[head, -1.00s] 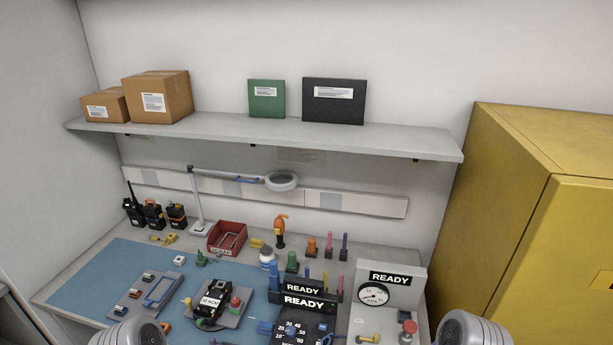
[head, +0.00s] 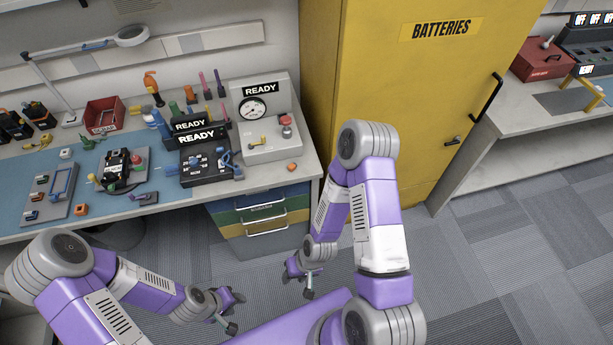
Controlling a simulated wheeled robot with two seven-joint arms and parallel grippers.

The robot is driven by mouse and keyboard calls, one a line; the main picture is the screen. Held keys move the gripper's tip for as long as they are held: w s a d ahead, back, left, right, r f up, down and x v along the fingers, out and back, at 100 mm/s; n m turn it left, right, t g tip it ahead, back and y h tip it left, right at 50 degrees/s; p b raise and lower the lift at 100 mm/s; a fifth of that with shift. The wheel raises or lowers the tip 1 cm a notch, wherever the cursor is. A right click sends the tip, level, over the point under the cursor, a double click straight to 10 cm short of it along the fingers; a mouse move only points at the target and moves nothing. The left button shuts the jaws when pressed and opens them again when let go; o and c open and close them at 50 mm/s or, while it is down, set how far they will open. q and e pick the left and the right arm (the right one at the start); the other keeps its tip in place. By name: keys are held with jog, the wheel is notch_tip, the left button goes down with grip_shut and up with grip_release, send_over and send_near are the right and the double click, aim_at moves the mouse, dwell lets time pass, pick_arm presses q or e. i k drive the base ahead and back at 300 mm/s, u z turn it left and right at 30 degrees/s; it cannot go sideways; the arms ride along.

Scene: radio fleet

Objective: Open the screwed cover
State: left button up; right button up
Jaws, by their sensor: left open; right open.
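A black device (head: 116,170) lies in a grey fixture (head: 137,178) on the workbench's blue mat, at left in the head view. No screwed cover can be made out for certain at this size. Several black radios (head: 14,126) stand at the bench's back left. An orange-handled tool (head: 151,84) stands upright at the back. My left gripper (head: 233,312) is open and empty, low in front of the bench. My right gripper (head: 299,281) is open and empty, in front of the drawers and apart from them.
A black READY unit (head: 205,165) and a grey gauge panel (head: 265,110) stand on the bench's right part. Drawers (head: 262,212) are below. A yellow BATTERIES cabinet (head: 400,90) stands to the right. A red box (head: 541,60) sits on another bench. Open floor lies at right.

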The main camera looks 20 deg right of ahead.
aim_at(114, 167)
jog(key=z, duration=0.25)
jog(key=i, duration=0.45)
jog(key=u, duration=1.2)
jog(key=k, duration=1.3)
jog(key=u, duration=0.6)
jog(key=i, duration=1.95)
jog(key=z, duration=0.75)
